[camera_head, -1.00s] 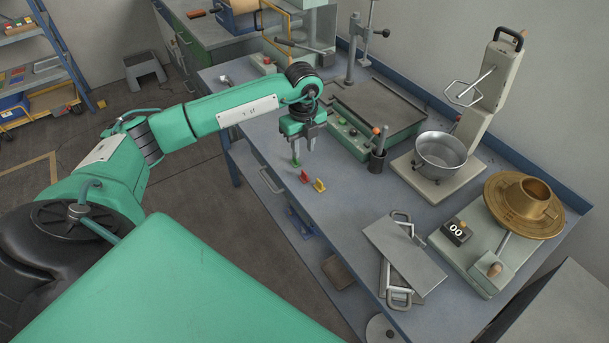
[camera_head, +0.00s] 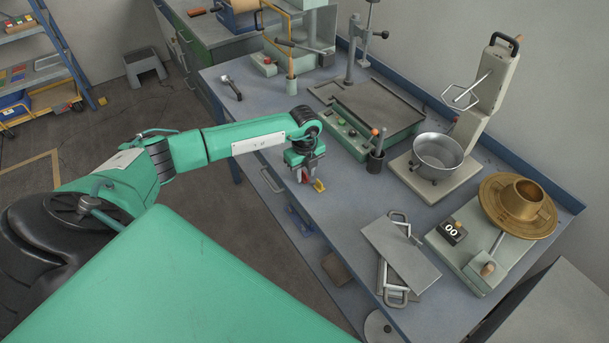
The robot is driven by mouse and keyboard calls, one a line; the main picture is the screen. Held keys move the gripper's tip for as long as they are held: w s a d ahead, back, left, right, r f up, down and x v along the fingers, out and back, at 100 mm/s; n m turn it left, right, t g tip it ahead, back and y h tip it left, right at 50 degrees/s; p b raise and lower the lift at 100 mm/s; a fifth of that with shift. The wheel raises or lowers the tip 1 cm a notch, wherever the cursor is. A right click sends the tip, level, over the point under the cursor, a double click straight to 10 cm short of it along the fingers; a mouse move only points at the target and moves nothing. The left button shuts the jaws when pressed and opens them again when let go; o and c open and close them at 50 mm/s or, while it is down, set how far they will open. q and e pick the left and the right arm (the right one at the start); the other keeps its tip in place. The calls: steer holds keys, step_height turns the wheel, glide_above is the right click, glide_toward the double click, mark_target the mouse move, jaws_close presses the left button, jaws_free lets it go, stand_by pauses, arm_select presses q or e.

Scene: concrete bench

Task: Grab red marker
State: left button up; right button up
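A small red marker (camera_head: 304,180) stands near the left edge of the grey-blue bench top (camera_head: 345,205). It is partly hidden by my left gripper (camera_head: 306,178). The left gripper points down, and its two fingers show apart, low over the red marker. A finger overlaps the marker in the picture, and I cannot tell whether they touch. A yellow marker (camera_head: 319,186) stands just right of the red one, close to the fingers. The green marker seen earlier is hidden behind the gripper. My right gripper is not in view.
A green-framed plate machine (camera_head: 365,115) and a dark holder with tools (camera_head: 376,162) stand beyond the gripper. A metal bowl (camera_head: 438,152), a brass piece (camera_head: 518,205) and a metal plate with handles (camera_head: 400,252) are to the right. The bench between is clear.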

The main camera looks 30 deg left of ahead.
arm_select(q)
steer(key=shift+c, duration=0.2)
jaws_close()
steer(key=shift+r, duration=0.15)
